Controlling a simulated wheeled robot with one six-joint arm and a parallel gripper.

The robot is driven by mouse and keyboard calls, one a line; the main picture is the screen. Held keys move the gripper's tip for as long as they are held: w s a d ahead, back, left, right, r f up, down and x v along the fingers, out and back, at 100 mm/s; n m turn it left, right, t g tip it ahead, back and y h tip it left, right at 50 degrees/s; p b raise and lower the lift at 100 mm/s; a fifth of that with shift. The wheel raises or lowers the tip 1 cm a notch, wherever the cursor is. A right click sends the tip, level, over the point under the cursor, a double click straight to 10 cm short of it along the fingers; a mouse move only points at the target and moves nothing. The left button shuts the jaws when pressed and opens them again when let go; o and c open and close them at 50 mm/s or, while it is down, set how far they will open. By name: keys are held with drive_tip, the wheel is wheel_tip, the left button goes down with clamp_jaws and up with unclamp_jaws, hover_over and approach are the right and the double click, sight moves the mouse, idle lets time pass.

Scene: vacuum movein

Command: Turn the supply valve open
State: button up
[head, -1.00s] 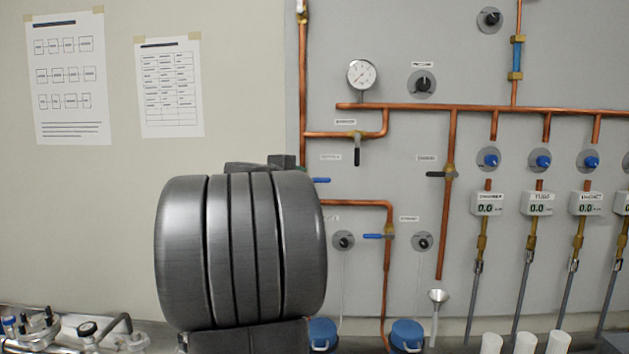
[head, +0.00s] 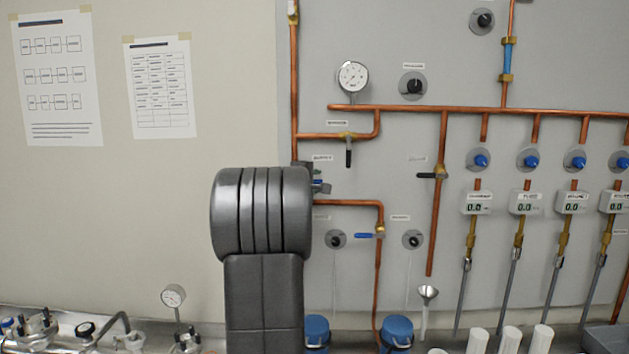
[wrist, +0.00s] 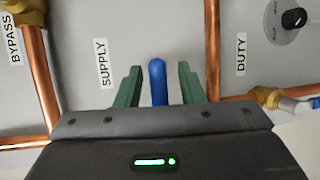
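The supply valve shows as a blue lever (wrist: 158,82) beside the SUPPLY label in the wrist view. In the head view its blue handle (head: 322,187) points right, partly hidden behind my arm. My gripper (wrist: 160,84) has its two green fingers on either side of the lever, with a gap on each side. It is open and does not clasp the lever. In the head view my gripper is mostly hidden by my arm links. The valve's body is hidden in the wrist view.
The bypass valve (head: 348,152) with a black handle is just above. A second blue-handled valve (head: 368,236) is below right. Copper pipes (head: 440,200) run close by on the panel.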

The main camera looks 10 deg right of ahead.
clamp_jaws()
drive_tip(key=shift+b, duration=0.65)
drive_tip(key=n+b, duration=0.1)
drive_tip(key=b, duration=0.1)
drive_tip(key=r+n+t+h+b, duration=0.1)
drive_tip(key=n+b, duration=0.1)
drive_tip(key=b, duration=0.1)
drive_tip(key=r+n+h+b, duration=0.1)
drive_tip(key=n+b, duration=0.1)
drive_tip(key=shift+a+r, duration=0.15)
drive_tip(key=shift+a, duration=0.15)
drive_tip(key=n+t+b, duration=0.1)
drive_tip(key=b, duration=0.1)
drive_tip(key=a+r+n+t+b, duration=0.1)
drive_tip(key=n+b, duration=0.1)
drive_tip(key=shift+w+r, duration=0.15)
drive_tip(key=shift+r, duration=0.1)
drive_tip(key=shift+w+a+r+n+t+b, duration=0.1)
drive_tip(key=shift+a+r+n+t+b, duration=0.2)
drive_tip(key=shift+n+b, duration=0.45)
drive_tip(key=shift+a+r+n+t+b, duration=0.15)
drive_tip(key=shift+r+n+t+b, duration=0.2)
drive_tip(key=shift+n, duration=0.6)
